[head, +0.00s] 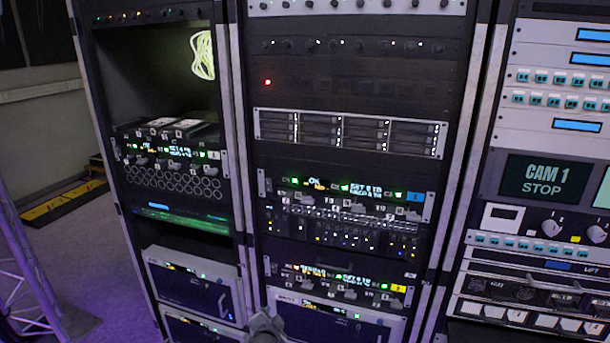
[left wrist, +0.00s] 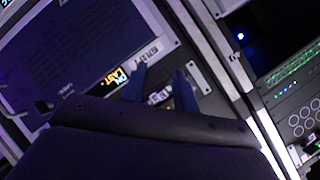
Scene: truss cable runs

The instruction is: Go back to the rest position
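My left gripper (head: 263,326) shows only as a small grey part at the bottom edge of the head view, in front of the lower middle rack. In the left wrist view its two dark blue fingers (left wrist: 160,80) stand apart with nothing held between them. Behind them is a dark rack panel (left wrist: 80,50) with a printed label, seen tilted. I cannot tell how far the fingertips are from the panel. My right gripper is in neither view.
A middle rack (head: 355,95) holds several units. A left rack (head: 160,60) has an open bay with a coiled yellow-green cable (head: 203,55). A right console carries a "CAM 1 STOP" screen (head: 545,178). A truss (head: 25,265) stands at left, near open floor (head: 90,255).

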